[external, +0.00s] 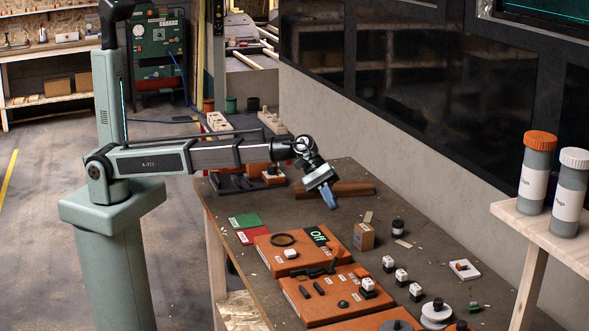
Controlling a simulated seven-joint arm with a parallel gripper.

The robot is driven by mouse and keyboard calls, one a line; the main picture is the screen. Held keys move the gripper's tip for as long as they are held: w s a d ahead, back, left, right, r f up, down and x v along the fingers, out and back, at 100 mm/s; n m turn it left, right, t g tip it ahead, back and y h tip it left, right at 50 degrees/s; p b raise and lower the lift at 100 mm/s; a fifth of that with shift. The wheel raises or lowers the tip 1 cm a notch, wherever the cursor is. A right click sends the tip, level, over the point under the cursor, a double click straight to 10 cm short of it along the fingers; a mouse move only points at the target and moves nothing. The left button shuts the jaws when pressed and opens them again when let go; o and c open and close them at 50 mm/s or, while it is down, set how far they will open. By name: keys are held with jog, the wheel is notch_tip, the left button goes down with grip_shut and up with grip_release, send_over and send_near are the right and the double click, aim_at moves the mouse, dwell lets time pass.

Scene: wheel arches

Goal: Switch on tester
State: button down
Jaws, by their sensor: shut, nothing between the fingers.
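The tester appears to be the flat orange box (275,260) on the workbench, with a dark display (318,236) that reads "Off". A black ring (282,240) and a small white block or switch (290,254) are on its top; I cannot tell which part is the switch. My gripper (330,202) is shut and empty. It points down, above the bench and beyond the display in the picture, apart from the box. Its fingertips look blue-grey.
A second orange panel (318,310) with black parts lies in front. Red and green cards (245,221) lie left. A small cardboard box (363,237), a dark jar (398,227) and several white-and-black knobs stand right. A brown block (350,189) lies behind my gripper.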

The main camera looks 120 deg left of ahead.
aim_at(333, 244)
jog(key=shift+f, duration=0.1)
jog(key=shift+w+d+f, duration=0.2)
jog(key=shift+f, duration=1.2)
jog(key=shift+w+d+f, duration=0.25)
jog(key=shift+f, duration=1.2)
jog(key=shift+w+d+f, duration=0.2)
jog(key=shift+f, duration=1.2)
jog(key=shift+f, duration=0.2)
jog(key=shift+d+f, duration=0.1)
jog(key=shift+f, duration=0.1)
jog(key=shift+w+f, duration=0.1)
jog(key=shift+f, duration=0.3)
jog(key=shift+r, duration=0.15)
jog(key=shift+r, duration=0.7)
jog(key=shift+s+a+r, duration=0.15)
jog(key=shift+r, duration=0.65)
jog(key=shift+s+a+r, duration=0.15)
jog(key=shift+s+r, duration=0.05)
jog(key=shift+r, duration=0.65)
jog(key=shift+s+a+r, duration=0.15)
jog(key=shift+r, duration=0.65)
